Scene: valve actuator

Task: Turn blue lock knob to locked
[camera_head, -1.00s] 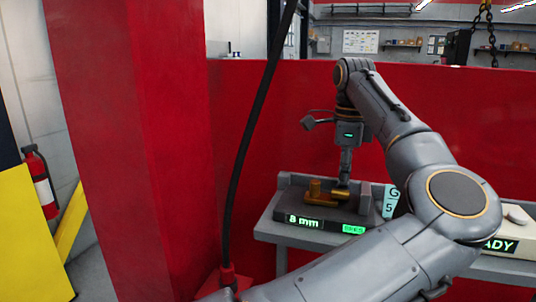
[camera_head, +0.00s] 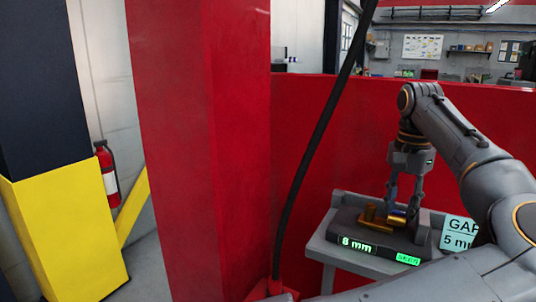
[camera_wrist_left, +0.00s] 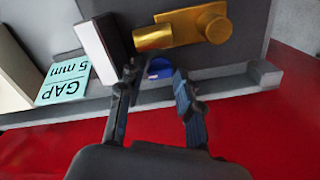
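The blue lock knob (camera_wrist_left: 160,68) shows in the left wrist view beside the brass valve part, between my two fingertips and a little beyond them. My left gripper (camera_wrist_left: 154,80) is open, with a gap between its fingers and the knob; I cannot tell whether either finger touches it. In the head view my left gripper (camera_head: 404,205) points down over the grey fixture (camera_head: 352,228), close to the brass part (camera_head: 372,217). The knob's mark or turn position is too small to read. My right gripper is not in view.
The fixture has a green "8 mm" display (camera_head: 357,244) and stands on a grey shelf (camera_head: 335,252). A "GAP 5 mm" card (camera_head: 458,233) is at its right. A red pillar (camera_head: 200,150), a black cable (camera_head: 318,140) and a red wall (camera_head: 330,120) are nearby.

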